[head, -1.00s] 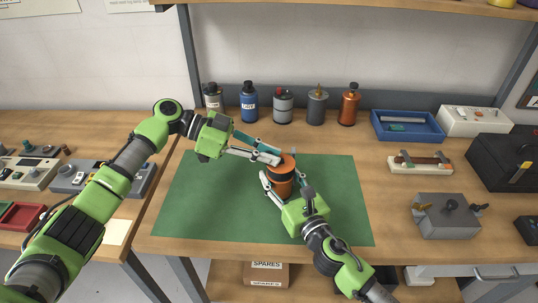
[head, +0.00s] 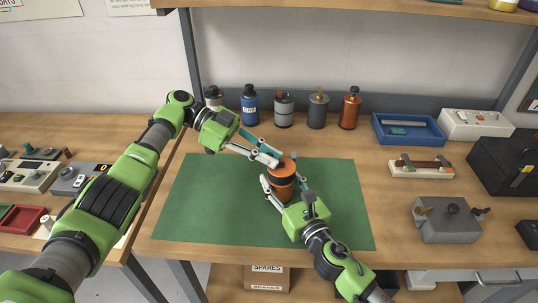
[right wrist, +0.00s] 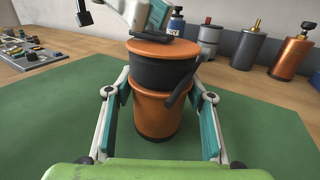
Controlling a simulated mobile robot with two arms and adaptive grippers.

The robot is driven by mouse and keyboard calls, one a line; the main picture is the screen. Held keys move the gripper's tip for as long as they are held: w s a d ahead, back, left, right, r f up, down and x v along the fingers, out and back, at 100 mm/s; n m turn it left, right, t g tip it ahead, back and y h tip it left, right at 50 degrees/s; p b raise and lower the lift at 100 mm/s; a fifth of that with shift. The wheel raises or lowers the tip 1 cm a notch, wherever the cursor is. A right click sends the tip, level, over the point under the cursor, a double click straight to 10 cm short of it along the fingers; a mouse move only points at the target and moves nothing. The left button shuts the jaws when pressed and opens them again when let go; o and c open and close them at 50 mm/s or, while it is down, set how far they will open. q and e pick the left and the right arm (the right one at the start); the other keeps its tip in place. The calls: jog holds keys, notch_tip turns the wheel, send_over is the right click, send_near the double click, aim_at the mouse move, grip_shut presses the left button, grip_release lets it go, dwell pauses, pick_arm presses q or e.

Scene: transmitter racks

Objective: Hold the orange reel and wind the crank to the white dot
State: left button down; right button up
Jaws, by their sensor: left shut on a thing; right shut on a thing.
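The orange reel (head: 283,182), with a wide black band, stands upright on the green mat (head: 200,205). It also fills the middle of the right wrist view (right wrist: 156,112). My right gripper (head: 279,187) is shut on the reel's sides, with one finger on each side in the right wrist view. My left gripper (head: 277,160) reaches in from the upper left and is shut at the reel's top, on the crank. Its fingers hide most of the crank there. A dark slanted bar (right wrist: 181,90) shows against the reel's front right. I cannot make out the white dot.
Several bottles and canisters, among them a blue bottle (head: 250,107) and a copper canister (head: 350,110), stand behind the mat. A blue tray (head: 408,141), a grey box (head: 447,228) and a black case (head: 503,170) are to the right. The mat's left part is clear.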

pick_arm(q)
jog(key=shift+s+f, duration=0.1)
jog(key=shift+s, duration=0.05)
jog(key=c, duration=2)
grip_release()
pick_arm(e)
jog(key=shift+w, duration=0.1)
pick_arm(q)
notch_tip(320, 180, up, 10)
jog(key=shift+r, duration=0.1)
pick_arm(e)
jog(key=o, duration=1.5)
